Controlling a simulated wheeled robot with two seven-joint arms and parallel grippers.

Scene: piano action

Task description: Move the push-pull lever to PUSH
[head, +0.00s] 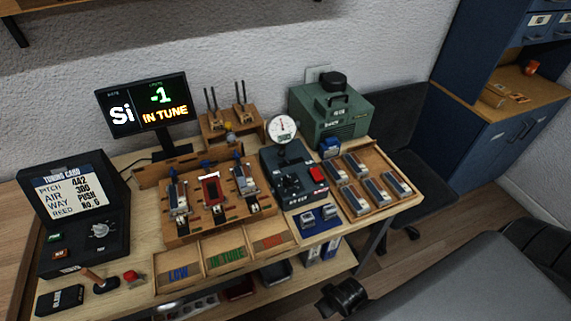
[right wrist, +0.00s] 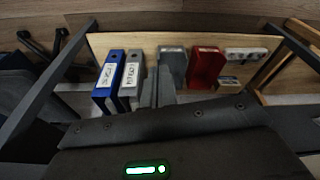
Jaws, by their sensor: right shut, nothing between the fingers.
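The tuning card (head: 70,195) in the head view reads PITCH 442, 300, AIR WAY PUSH and REED No. 6. A tilted lever with a brown handle (head: 93,276) stands at the front left of the table, beside a red button (head: 131,276). A dark device (head: 296,178) with a round gauge (head: 283,129) also carries a small black knob and a red switch. I cannot read a PUSH or PULL mark at either control. My right gripper (right wrist: 165,92) is shut and empty, low before the table's front, apart from these controls. My left gripper is out of view.
A screen (head: 147,105) shows Si, -1, IN TUNE. A wooden rack (head: 212,225) holds several reed parts. Trays marked LOW and IN TUNE lie in front. A green machine (head: 335,112) stands behind. Binders (right wrist: 107,82) and a red box (right wrist: 206,68) sit on the lower shelf.

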